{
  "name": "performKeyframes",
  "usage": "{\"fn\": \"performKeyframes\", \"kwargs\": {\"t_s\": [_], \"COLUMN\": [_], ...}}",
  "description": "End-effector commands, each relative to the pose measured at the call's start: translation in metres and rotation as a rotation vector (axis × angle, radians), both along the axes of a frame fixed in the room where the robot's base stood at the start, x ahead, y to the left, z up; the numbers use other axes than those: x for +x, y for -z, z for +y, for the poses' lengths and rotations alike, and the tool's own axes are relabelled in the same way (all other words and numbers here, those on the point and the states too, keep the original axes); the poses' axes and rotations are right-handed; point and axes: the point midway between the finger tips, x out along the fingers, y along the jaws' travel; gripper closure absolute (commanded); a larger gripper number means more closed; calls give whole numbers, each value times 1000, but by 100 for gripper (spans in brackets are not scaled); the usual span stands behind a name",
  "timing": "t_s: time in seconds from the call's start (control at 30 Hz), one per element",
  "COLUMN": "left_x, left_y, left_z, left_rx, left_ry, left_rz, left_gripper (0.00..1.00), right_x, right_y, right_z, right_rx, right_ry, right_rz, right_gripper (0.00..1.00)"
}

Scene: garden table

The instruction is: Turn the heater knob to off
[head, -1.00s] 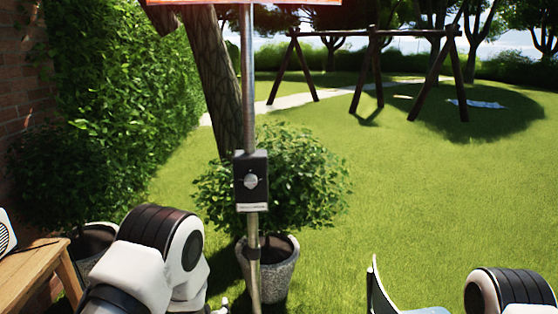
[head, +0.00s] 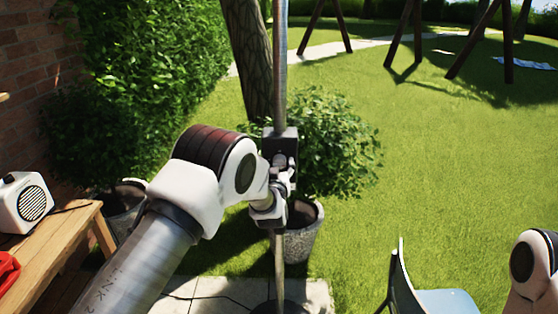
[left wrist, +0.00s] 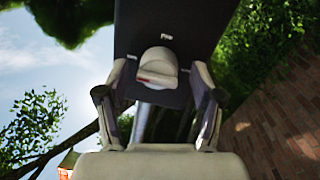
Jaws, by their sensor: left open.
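The heater's dark control box (head: 288,133) sits on a metal pole (head: 280,70); my left gripper covers much of its front in the head view. In the left wrist view the box (left wrist: 180,20) fills the upper middle, with a round pale knob (left wrist: 158,62) on it. The knob has a small red mark on its lower left side, and a short white mark shows on the box above it. My left gripper (head: 282,175) is open in front of the box. In the left wrist view its fingers (left wrist: 160,82) stand on either side of the knob, apart from it.
A potted bush (head: 330,140) stands behind the pole. A wooden bench (head: 60,240) with a white radio (head: 22,203) is at the left. A blue-grey chair (head: 435,300) stands at the lower right. Open lawn (head: 450,170) lies to the right.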

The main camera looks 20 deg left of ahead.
Motion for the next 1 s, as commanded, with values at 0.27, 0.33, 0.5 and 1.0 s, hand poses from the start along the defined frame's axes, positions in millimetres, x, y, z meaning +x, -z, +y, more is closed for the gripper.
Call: {"fn": "performKeyframes", "kwargs": {"t_s": [0.27,0.33,0.5,1.0], "left_x": [7,7,7,7], "left_y": [0,0,1,5], "left_z": [1,1,2,2], "left_rx": [2,2,1,-74], "left_ry": [1,0,0,0], "left_rz": [0,0,1,-21], "left_gripper": [33,44,92,92], "right_x": [0,0,0,0], "right_y": [-2,-2,-2,14], "right_z": [0,0,0,0], "right_rx": [0,0,0,0], "right_ry": [0,0,0,0], "right_rz": [1,1,1,1], "right_gripper": [60,60,60,60]}}
